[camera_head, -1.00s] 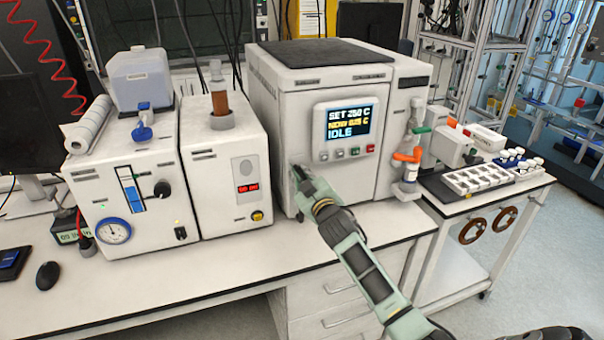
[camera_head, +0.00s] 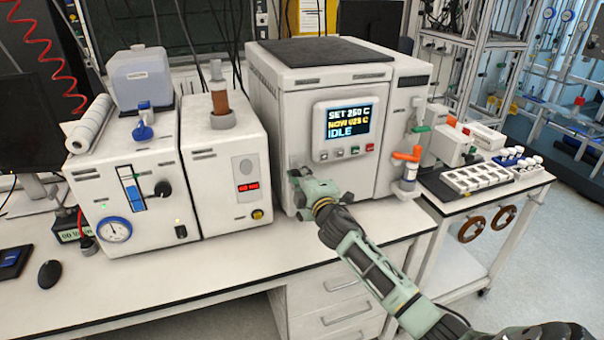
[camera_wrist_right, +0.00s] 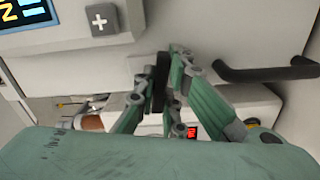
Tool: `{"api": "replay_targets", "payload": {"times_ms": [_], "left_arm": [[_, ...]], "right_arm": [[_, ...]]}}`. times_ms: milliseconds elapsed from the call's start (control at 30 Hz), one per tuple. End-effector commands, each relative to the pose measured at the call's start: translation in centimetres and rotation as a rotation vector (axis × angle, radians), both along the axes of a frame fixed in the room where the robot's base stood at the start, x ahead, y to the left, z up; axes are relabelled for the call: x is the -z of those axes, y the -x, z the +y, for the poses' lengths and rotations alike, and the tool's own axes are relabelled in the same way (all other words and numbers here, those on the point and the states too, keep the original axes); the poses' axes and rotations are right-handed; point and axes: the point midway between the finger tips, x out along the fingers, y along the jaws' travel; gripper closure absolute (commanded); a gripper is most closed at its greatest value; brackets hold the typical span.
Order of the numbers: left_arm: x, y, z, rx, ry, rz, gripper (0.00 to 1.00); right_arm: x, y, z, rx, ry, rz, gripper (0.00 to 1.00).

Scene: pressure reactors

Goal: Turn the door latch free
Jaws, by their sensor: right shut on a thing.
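The white oven-like unit (camera_head: 320,85) stands on the bench, its front door closed as far as I can see. Its display reads SET 250 C and IDLE. My right gripper (camera_head: 297,182) is at the lower left of its front, below the control panel. In the right wrist view, the gripper's (camera_wrist_right: 165,90) green fingers are shut on the door latch (camera_wrist_right: 160,82), a dark narrow bar. In the head view the gripper hides most of the latch. My left gripper is in neither view.
A black bar handle (camera_wrist_right: 265,71) sticks out beside the gripper. Left of the unit stand two white instruments (camera_head: 225,165), close to the gripper. The bench front (camera_head: 180,275) is clear.

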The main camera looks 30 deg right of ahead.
Motion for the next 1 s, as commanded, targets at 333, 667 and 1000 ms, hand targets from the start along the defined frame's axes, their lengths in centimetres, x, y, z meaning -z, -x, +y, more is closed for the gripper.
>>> {"api": "replay_targets", "payload": {"times_ms": [333, 667, 1000], "left_arm": [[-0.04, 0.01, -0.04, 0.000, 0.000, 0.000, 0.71], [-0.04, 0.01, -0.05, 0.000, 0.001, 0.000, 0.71], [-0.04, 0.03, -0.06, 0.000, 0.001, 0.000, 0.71]], "right_arm": [[-0.02, -0.01, -0.01, 0.000, 0.045, 0.011, 1.00], [-0.02, -0.01, -0.01, 0.000, 0.046, 0.011, 0.87], [-0.01, -0.01, -0.01, 0.000, 0.043, 0.010, 0.71]]}}
